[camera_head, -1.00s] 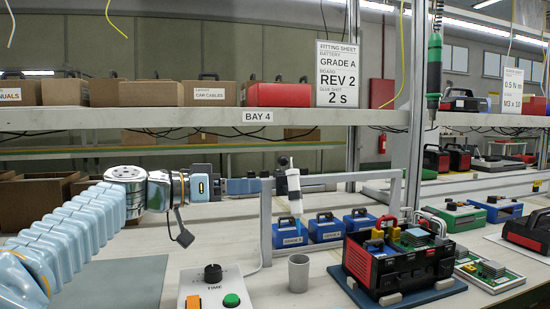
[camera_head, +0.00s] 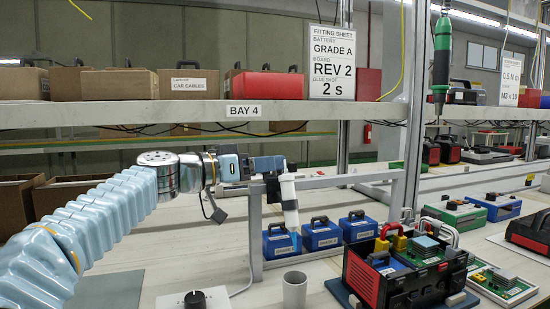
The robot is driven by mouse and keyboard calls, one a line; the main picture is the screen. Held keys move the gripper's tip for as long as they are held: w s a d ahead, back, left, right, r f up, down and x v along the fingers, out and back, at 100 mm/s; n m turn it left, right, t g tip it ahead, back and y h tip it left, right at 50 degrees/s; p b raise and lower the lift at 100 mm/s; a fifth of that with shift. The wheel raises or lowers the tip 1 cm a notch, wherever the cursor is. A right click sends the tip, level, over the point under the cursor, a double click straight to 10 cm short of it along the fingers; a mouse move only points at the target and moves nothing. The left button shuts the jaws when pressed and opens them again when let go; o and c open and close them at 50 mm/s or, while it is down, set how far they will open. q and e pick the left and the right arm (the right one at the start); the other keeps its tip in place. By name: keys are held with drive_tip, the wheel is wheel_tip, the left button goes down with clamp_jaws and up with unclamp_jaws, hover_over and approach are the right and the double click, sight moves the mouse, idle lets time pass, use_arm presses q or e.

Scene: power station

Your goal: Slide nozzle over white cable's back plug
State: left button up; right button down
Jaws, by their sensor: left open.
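A black open case (camera_head: 362,274) at the right holds a green board (camera_head: 425,251) and yellow plugs (camera_head: 400,241). A white cable (camera_head: 441,216) loops up behind the board. Its back plug cannot be made out. My right gripper is not in view.
Several blue boxes (camera_head: 320,235) stand behind and under the frame. A grey cup (camera_head: 294,289) stands at the front, right of the control box with a black knob (camera_head: 195,299). A green screwdriver (camera_head: 441,62) hangs above. A shelf (camera_head: 180,114) crosses overhead.

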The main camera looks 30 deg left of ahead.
use_arm(q)
drive_tip(key=shift+x, duration=1.25)
clamp_jaws()
